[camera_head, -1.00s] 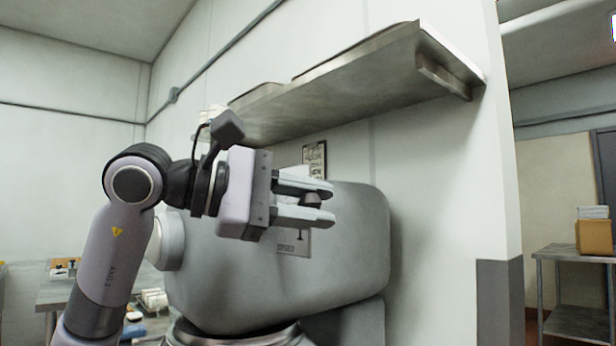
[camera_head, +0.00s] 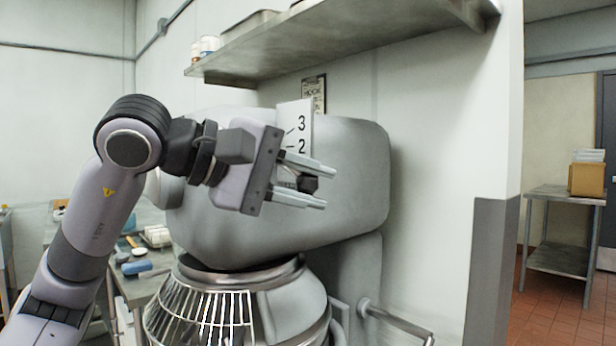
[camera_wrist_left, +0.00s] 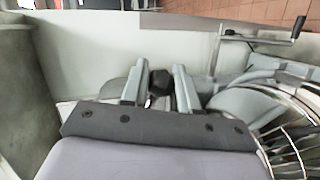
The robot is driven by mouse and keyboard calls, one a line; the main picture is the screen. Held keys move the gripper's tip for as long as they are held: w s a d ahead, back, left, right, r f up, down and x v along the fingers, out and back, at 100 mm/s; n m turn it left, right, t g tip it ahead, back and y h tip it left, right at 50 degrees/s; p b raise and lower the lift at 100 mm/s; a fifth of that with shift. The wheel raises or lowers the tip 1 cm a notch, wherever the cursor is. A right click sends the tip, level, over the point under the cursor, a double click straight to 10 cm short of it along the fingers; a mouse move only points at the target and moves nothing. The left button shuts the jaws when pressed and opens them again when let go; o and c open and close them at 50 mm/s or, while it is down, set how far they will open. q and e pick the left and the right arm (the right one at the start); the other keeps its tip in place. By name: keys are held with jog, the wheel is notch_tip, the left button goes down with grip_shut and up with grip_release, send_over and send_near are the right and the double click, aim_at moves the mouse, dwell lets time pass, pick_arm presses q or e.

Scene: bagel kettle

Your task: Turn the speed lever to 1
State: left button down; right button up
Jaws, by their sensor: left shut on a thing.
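A large grey mixer (camera_head: 355,190) stands against the wall. Its white speed plate (camera_head: 293,122) shows a 3 and a 2 above my left gripper; the lower part is hidden behind the gripper. My left gripper (camera_head: 318,188) is in front of the plate, below the 2, and tilted slightly down to the right. Its fingers are shut on the black knob of the speed lever (camera_head: 307,184). The dark knob (camera_wrist_left: 158,86) also shows between the fingers in the left wrist view. The rest of the lever is hidden. My right gripper is not in view.
A wire bowl guard (camera_head: 205,312) and the bowl sit under the mixer head. A crank handle (camera_head: 395,322) sticks out at the lower right. A metal shelf (camera_head: 340,42) hangs above. A cluttered table (camera_head: 150,285) stands behind my left arm.

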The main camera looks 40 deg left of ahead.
pick_arm(q)
jog(key=c, duration=1.1)
grip_release()
jog(key=shift+c, duration=0.2)
jog(key=shift+s, duration=0.1)
jog(key=v, duration=0.6)
jog(key=shift+b, duration=0.3)
jog(key=shift+s+a+r, duration=0.2)
jog(key=shift+s, duration=0.25)
